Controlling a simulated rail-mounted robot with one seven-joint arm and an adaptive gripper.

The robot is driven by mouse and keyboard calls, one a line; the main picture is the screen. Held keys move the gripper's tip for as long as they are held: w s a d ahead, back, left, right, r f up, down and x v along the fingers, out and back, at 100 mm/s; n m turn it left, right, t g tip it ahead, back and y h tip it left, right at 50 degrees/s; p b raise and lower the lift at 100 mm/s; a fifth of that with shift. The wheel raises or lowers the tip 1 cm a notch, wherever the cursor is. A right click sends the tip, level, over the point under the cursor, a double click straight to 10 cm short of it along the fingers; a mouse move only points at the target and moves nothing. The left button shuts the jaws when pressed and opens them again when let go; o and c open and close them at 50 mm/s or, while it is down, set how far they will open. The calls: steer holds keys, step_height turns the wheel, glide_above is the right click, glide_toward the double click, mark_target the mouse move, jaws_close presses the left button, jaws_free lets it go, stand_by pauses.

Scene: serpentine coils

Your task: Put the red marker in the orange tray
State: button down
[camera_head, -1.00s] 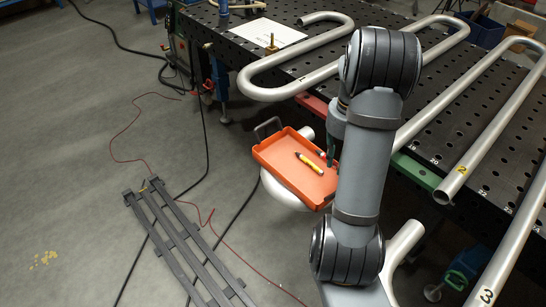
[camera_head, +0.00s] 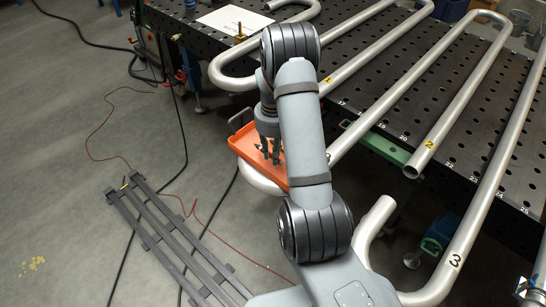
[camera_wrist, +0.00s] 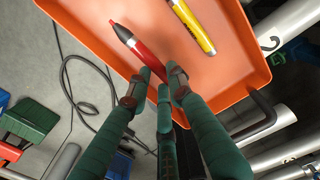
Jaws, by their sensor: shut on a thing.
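The orange tray (camera_head: 244,148) rests at the edge of the work table, on or against a pale curved pipe. It fills the top of the wrist view (camera_wrist: 98,38). My gripper (camera_head: 270,152) is over the tray, with its fingers pointing down. In the wrist view my gripper (camera_wrist: 158,84) is shut on the red marker (camera_wrist: 142,52), which is tilted across the tray floor's outline. I cannot tell if the marker touches the tray floor. A yellow marker (camera_wrist: 191,26) lies in the tray beside it.
The perforated dark table (camera_head: 390,125) carries several bent metal pipes, one being the pipe numbered 2 (camera_head: 450,110). A dark slatted rack (camera_head: 170,235) lies on the floor at left. A black tray handle (camera_wrist: 262,118) sticks out at the tray's end.

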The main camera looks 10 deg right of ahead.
step_height(320, 180, down, 2)
steer(key=shift+s+f+p, duration=0.1)
steer(key=shift+f+p, duration=0.05)
steer(key=shift+p, duration=0.45)
steer(key=shift+f, duration=0.45)
steer(key=shift+f, duration=0.15)
steer(key=c, duration=1.6)
jaws_free()
steer(key=shift+o, duration=0.2)
steer(key=shift+w+r, duration=0.2)
step_height(320, 180, up, 10)
steer(key=s+b, duration=0.1)
steer(key=b, duration=0.3)
steer(key=shift+s, duration=0.35)
steer(key=shift+f, duration=0.1)
